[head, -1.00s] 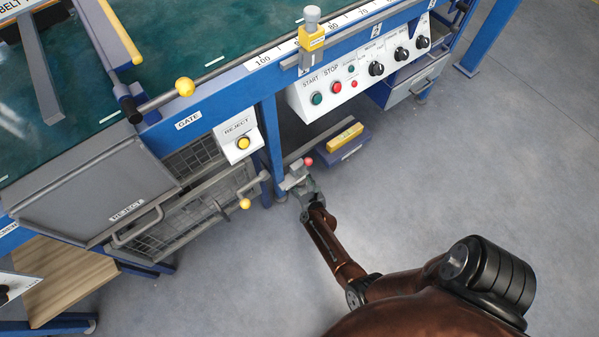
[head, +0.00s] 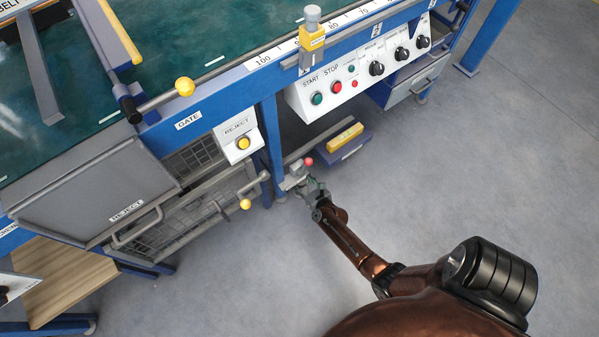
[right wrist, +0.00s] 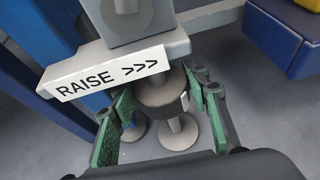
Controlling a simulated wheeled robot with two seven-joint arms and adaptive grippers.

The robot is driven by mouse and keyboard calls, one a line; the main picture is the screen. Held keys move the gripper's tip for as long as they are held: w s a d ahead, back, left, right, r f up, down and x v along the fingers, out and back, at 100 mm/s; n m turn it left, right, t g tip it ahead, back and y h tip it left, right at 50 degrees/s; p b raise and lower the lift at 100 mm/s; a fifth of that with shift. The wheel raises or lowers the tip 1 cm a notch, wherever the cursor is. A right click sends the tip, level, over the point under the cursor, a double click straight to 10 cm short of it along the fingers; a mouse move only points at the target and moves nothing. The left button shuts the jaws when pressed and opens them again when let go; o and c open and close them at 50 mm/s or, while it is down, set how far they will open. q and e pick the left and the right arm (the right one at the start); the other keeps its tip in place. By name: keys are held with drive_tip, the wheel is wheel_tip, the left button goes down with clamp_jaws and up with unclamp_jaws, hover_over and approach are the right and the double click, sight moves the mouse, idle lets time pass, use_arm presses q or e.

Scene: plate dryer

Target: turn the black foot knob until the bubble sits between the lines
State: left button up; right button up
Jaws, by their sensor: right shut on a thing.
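The foot knob (right wrist: 158,92) shows in the right wrist view as a grey round body under a pale bracket (right wrist: 120,68) marked "RAISE >>>". It stands on a stem above a round foot pad (right wrist: 180,133). My right gripper (right wrist: 158,112) has its green-padded fingers on either side of the knob and is shut on it. In the head view my right gripper (head: 305,187) is low beside the blue table leg, and the knob is hidden there. I cannot make out the bubble or its lines. My left gripper is not in view.
A blue leg (head: 271,150) stands just left of my right gripper. A red ball (head: 308,161) is close above it. A blue box (head: 343,149) with a yellow block (head: 345,136) lies behind. The control panel (head: 360,75) overhangs. The floor to the right is clear.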

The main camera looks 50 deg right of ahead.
drive_tip(key=shift+s+d+n+t+y, duration=0.1)
drive_tip(key=shift+n+t+y, duration=0.2)
drive_tip(key=shift+n+y, duration=1.6)
drive_tip(key=shift+y, duration=0.3)
drive_tip(key=o, duration=1.2)
drive_tip(key=shift+c, duration=0.2)
drive_tip(key=shift+s, duration=0.25)
drive_tip(key=v, duration=1.1)
drive_tip(key=shift+r, duration=0.15)
drive_tip(key=shift+s, duration=0.15)
